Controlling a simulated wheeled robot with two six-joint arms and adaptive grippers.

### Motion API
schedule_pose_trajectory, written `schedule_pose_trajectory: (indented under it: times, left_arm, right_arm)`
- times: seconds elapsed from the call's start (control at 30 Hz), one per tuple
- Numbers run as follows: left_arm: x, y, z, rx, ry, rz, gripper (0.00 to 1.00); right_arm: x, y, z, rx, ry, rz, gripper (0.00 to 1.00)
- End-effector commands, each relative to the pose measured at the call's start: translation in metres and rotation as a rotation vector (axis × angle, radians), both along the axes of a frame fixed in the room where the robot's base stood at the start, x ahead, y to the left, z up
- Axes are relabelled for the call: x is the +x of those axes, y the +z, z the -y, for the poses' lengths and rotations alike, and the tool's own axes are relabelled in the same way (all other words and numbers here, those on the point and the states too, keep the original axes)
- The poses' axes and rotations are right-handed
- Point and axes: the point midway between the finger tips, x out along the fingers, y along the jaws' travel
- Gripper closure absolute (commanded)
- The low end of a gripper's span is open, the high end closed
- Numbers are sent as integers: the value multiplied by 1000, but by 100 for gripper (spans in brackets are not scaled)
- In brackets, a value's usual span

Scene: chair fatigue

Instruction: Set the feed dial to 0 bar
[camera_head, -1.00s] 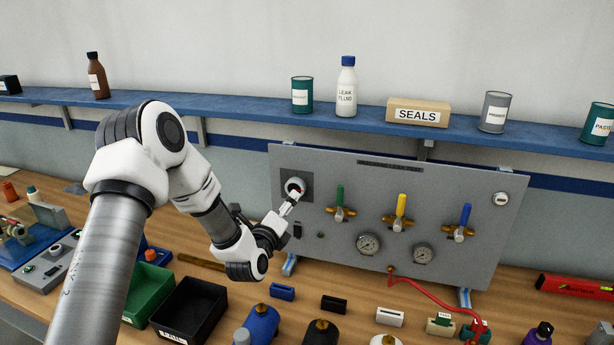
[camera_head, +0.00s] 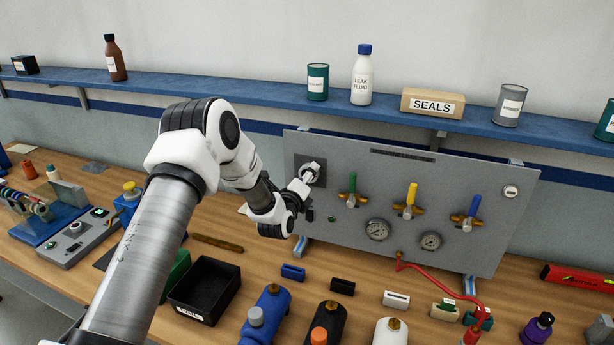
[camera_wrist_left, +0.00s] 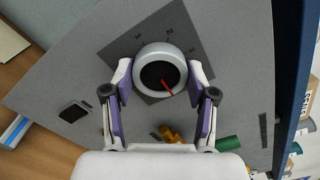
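The feed dial (camera_wrist_left: 160,75) is a round knob with a pale ring, a dark face and a red pointer. In the left wrist view the pointer aims down and slightly right. My right gripper is not in view.
The grey panel (camera_head: 480,240) also carries green (camera_head: 352,188), yellow (camera_head: 410,198) and blue (camera_head: 472,210) valve handles and two gauges. A red hose (camera_head: 435,277) hangs below. Bottles and a black bin (camera_head: 205,290) stand on the bench. A blue shelf (camera_head: 250,96) runs above.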

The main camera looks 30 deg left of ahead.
Motion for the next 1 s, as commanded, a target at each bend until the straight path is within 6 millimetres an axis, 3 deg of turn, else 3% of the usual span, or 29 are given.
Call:
schedule_pose_trajectory:
  times: [0.53,1.0]
  left_arm:
    - [1,1,1,-73,-3,24,78]
    - [1,0,1,-436,-4,114,78]
  right_arm:
    - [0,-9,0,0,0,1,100]
    - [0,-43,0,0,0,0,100]
